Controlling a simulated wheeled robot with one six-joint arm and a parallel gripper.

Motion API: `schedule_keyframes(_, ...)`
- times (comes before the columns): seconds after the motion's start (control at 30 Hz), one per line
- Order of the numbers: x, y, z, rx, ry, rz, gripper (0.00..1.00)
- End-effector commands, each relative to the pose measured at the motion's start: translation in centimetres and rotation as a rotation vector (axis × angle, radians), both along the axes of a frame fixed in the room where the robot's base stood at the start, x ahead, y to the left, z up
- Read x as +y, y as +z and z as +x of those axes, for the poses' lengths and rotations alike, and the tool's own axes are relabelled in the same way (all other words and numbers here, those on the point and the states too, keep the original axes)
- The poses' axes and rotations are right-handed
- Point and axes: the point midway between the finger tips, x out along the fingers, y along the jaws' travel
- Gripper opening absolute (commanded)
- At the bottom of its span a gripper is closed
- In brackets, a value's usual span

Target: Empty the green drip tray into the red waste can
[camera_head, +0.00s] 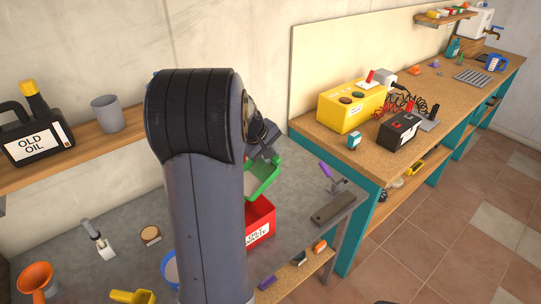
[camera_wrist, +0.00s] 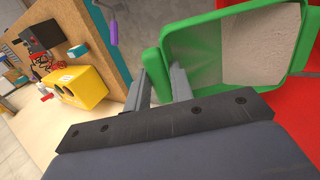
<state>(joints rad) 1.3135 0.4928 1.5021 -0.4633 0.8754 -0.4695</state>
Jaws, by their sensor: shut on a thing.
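The green drip tray (camera_head: 262,180) is held in the air at the end of my arm, over or just behind the red waste can (camera_head: 260,215). My gripper (camera_head: 268,150) is partly hidden by my own arm in the head view. In the wrist view my gripper (camera_wrist: 157,82) is shut on the green tab at the side of the tray (camera_wrist: 190,62). The tray's inside looks pale and grainy; I cannot tell whether that is its contents. The red can (camera_wrist: 298,105) lies beyond the tray at the right. The can has a white label, and its left part is hidden.
The can stands on a grey bench (camera_head: 310,200) with a metal plate (camera_head: 332,207) at right. A shelf with an old oil jug (camera_head: 35,140) and grey cup (camera_head: 108,113) is at left. A wooden workbench (camera_head: 420,90) carries a yellow box (camera_head: 352,105).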

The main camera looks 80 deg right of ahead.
Motion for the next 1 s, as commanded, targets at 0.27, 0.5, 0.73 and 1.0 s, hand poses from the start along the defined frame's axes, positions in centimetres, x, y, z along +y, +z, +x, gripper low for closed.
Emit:
schedule_keyframes(0.27,0.21,0.23,0.18,0.021,0.001,-0.033,0.0)
schedule_keyframes(0.5,0.42,0.69,0.31,0.041,0.0,-0.062,0.0)
schedule_keyframes(0.73,0.48,0.92,0.32,0.044,0.0,-0.069,0.0)
schedule_keyframes(1.0,0.47,0.91,0.32,0.045,0.0,-0.07,0.0)
